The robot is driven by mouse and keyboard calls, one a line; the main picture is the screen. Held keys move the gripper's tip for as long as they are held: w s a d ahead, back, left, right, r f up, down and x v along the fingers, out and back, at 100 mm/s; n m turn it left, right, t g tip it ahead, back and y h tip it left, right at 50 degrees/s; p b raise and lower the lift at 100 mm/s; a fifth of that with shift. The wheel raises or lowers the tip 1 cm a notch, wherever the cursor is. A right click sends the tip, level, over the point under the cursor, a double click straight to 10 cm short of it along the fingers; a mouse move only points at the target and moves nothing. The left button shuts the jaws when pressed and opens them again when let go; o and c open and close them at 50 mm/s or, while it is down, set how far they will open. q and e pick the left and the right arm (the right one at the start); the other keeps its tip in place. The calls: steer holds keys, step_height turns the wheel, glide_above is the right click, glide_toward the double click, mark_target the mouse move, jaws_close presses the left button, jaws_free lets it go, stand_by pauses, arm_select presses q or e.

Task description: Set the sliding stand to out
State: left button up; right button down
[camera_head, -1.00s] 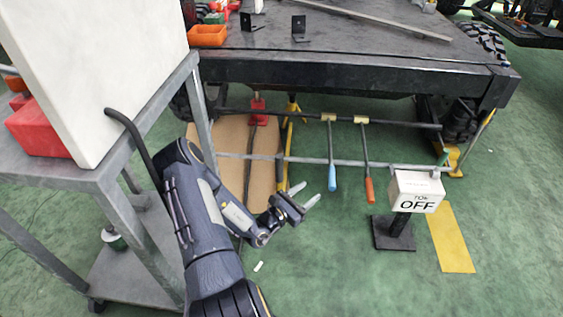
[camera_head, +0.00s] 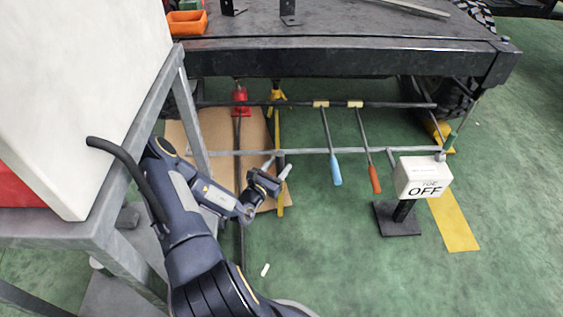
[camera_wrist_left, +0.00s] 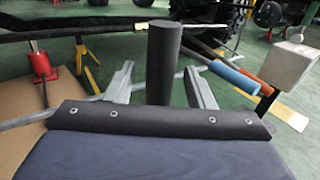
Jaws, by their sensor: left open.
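I cannot tell for certain which part is the sliding stand. A white box marked OFF (camera_head: 423,178) stands on a short black post with a square base (camera_head: 398,220), right of centre in the head view. My left gripper (camera_head: 277,168) is open beside the rail's left part. In the wrist view its fingers (camera_wrist_left: 160,88) are spread, with a dark upright cylinder (camera_wrist_left: 163,62) between them in the picture. My right gripper is not in view.
A black chassis frame (camera_head: 350,62) spans the back. A blue-handled lever (camera_head: 336,170) and a red-handled lever (camera_head: 374,178) hang right of my gripper. A grey cart (camera_head: 120,245) stands close on the left.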

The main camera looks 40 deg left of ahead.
arm_select(q)
steer(key=shift+w+a+b, duration=0.2)
steer(key=shift+w+b, duration=0.3)
steer(key=shift+w, duration=1.25)
steer(key=shift+c, duration=0.2)
jaws_close()
